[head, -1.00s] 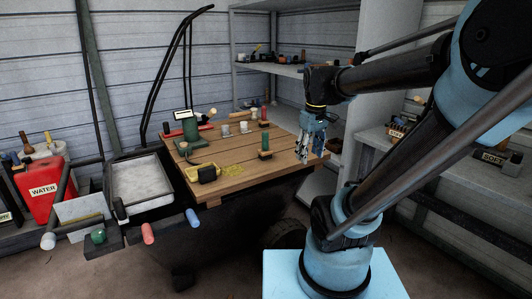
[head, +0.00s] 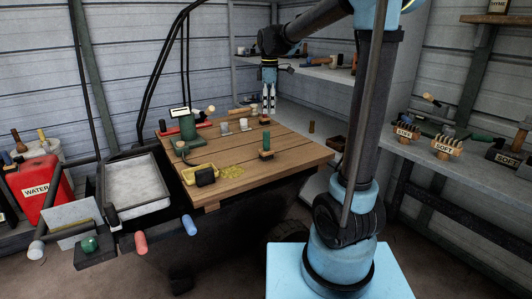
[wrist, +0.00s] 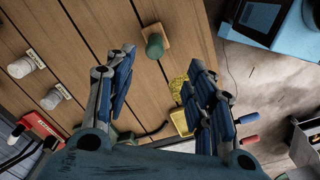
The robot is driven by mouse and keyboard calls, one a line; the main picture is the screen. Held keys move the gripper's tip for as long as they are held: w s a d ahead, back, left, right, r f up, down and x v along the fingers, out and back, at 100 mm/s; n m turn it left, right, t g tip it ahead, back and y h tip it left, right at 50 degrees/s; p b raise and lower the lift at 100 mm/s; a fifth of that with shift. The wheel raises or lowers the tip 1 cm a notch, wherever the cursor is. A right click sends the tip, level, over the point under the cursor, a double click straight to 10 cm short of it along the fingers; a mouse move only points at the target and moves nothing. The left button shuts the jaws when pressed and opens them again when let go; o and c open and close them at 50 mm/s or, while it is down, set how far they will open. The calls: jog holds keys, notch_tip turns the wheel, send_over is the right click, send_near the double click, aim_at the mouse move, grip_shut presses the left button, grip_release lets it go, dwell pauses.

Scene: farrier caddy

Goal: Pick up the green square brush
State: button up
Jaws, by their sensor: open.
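The green brush (head: 266,146), with an upright green handle on a square wooden block, stands on the plank table in the head view. In the wrist view the brush (wrist: 155,44) is seen from above, beyond the fingertips and near their midline. My gripper (head: 268,106) hangs with its fingers down, higher than the brush and toward the table's back. In the wrist view my gripper (wrist: 158,70) has its fingers wide apart with nothing between them. Nothing hides the brush.
The plank table (head: 285,168) also carries a yellow tray (head: 199,173) with yellow bits beside it, a green device (head: 186,127) and small whitish cups (head: 244,124). A grey basin (head: 133,185) and a red water can (head: 40,187) lie left. Shelves (head: 318,74) stand behind.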

aim_at(266, 143)
jog(key=f, duration=0.5)
jog(key=a+f, duration=0.1)
jog(key=f, duration=0.5)
jog(key=w+f, duration=0.1)
jog(key=f, duration=0.5)
jog(key=shift+a+f, duration=0.15)
jog(key=shift+f, duration=0.05)
grip_shut()
